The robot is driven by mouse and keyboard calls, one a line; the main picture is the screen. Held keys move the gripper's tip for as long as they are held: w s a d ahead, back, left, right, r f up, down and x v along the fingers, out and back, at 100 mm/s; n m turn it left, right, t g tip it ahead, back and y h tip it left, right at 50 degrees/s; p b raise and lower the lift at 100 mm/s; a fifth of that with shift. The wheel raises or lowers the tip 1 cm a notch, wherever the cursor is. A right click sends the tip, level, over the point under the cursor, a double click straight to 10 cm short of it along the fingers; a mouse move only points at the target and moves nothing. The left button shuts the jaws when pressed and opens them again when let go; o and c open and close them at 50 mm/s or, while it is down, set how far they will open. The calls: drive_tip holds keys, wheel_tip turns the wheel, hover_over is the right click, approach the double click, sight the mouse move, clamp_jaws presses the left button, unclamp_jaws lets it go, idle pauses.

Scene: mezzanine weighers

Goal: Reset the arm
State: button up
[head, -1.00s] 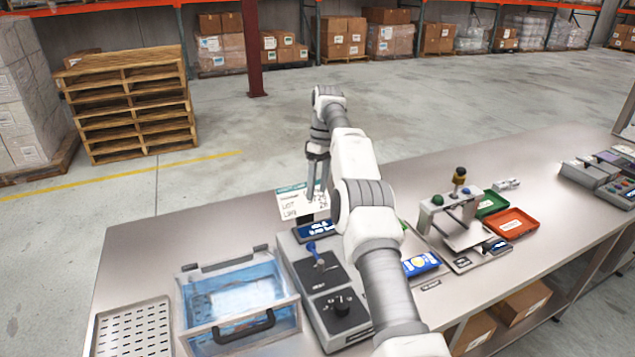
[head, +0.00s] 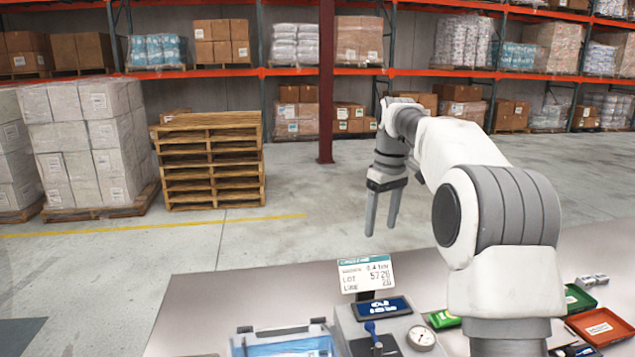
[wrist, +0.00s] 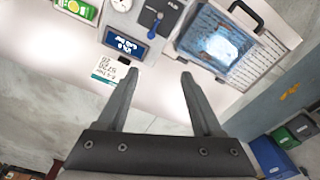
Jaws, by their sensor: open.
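My gripper (head: 381,232) is open, with two grey fingers pointing down and nothing between them. In the head view it hangs above the far edge of the bench, left of my raised white arm. It also shows in the wrist view (wrist: 158,75), where its fingers are apart. Below it in the head view stands a label card (head: 367,274) with lot text, behind the weigher (head: 348,318) with its blue display. My gripper touches neither.
A clear lidded case (head: 285,342) with a handle sits left of the weigher. A green pack (head: 444,319), a green tray (head: 580,298) and an orange tray (head: 602,327) lie to the right.

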drive_tip(key=s+r+m+t, duration=0.1)
drive_tip(key=s+r+m, duration=0.15)
drive_tip(key=s, duration=0.65)
drive_tip(key=s+r+m+t, duration=0.1)
drive_tip(key=s+r+t, duration=0.15)
drive_tip(key=s, duration=0.55)
drive_tip(key=s+f+m, duration=0.1)
drive_tip(key=s+f, duration=0.3)
drive_tip(key=s, duration=0.5)
drive_tip(key=s+f+m+t, duration=0.1)
drive_tip(key=s+f, duration=0.3)
drive_tip(key=s, duration=0.5)
drive_tip(key=shift+s+f+m, duration=0.2)
drive_tip(key=shift+s+m, duration=0.2)
drive_tip(key=shift+m, duration=0.15)
drive_tip(key=shift+d+t, duration=0.1)
drive_tip(key=shift+t, duration=0.15)
